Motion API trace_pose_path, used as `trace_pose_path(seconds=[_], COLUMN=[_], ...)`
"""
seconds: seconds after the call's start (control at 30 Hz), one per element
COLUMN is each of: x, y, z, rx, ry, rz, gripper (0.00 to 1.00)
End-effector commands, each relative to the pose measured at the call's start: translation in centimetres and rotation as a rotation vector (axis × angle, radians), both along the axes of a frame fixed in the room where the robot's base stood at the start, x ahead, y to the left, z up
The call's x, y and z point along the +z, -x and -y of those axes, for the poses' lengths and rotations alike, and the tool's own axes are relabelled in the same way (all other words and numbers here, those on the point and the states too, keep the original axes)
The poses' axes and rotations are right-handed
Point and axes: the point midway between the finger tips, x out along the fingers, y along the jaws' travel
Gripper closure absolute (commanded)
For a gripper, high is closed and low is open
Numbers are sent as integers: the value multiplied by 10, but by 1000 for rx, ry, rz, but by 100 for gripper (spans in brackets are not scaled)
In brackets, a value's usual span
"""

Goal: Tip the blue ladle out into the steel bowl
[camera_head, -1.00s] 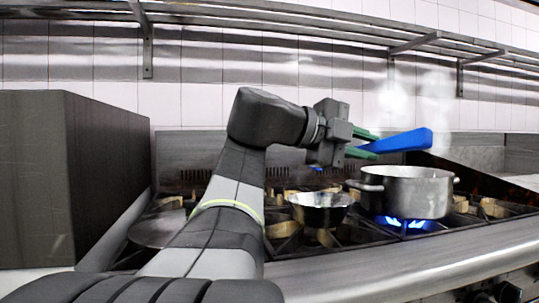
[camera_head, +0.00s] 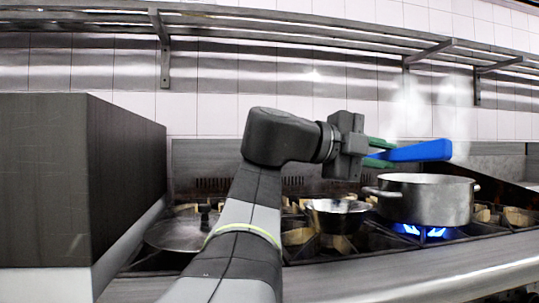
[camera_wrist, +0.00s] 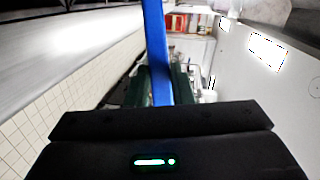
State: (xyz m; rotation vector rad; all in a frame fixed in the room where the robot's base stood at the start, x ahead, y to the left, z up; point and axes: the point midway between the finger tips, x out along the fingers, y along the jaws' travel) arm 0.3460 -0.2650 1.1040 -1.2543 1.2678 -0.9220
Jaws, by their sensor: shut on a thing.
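My gripper (camera_head: 378,152) has green fingers and is shut on the blue handle of the ladle (camera_head: 420,151). The handle points right, nearly level, and the ladle's cup cannot be made out. In the wrist view the blue ladle (camera_wrist: 155,40) runs up from between the fingers (camera_wrist: 160,85). The steel bowl (camera_head: 337,215) stands on the stove, below and a little left of my gripper. What is in the bowl cannot be seen.
A steaming steel pot (camera_head: 425,201) stands over a lit blue flame (camera_head: 420,231), right of the bowl. A flat pan (camera_head: 180,232) lies at the left of the stove. A dark box-like block (camera_head: 125,160) stands at far left. A rack (camera_head: 300,30) runs along the wall above.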

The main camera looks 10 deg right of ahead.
Motion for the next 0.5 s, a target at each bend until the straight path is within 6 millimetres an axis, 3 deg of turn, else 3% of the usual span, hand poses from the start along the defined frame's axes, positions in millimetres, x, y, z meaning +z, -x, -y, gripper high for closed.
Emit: trace_pose_path(seconds=[0.5], x=[2], y=[-2], z=[-1], rx=[7], ry=[-4], rz=[-2], gripper=[100])
